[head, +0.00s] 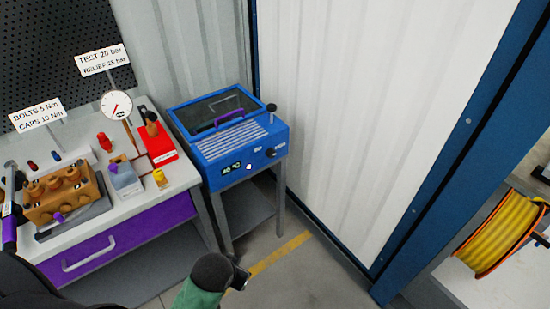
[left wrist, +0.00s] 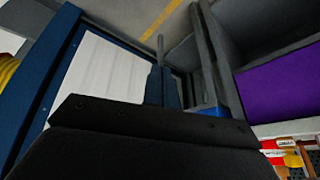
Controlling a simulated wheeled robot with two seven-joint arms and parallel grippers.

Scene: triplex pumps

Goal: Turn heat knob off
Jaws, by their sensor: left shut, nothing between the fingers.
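I cannot read the knob's setting. In the left wrist view my left gripper (left wrist: 160,45) is shut and empty, its fingers pointing up the picture, with nothing touching them. In the head view a green and dark arm part of mine shows low in front of the heater stand, apart from the knob. My right gripper is not in view.
The workbench (head: 130,205) with a purple drawer, a brass pump block (head: 62,195), a gauge (head: 116,105) and a red box (head: 158,145) is left of the heater. A white wall (head: 370,120) stands close on the right. A yellow hose reel (head: 500,235) is far right.

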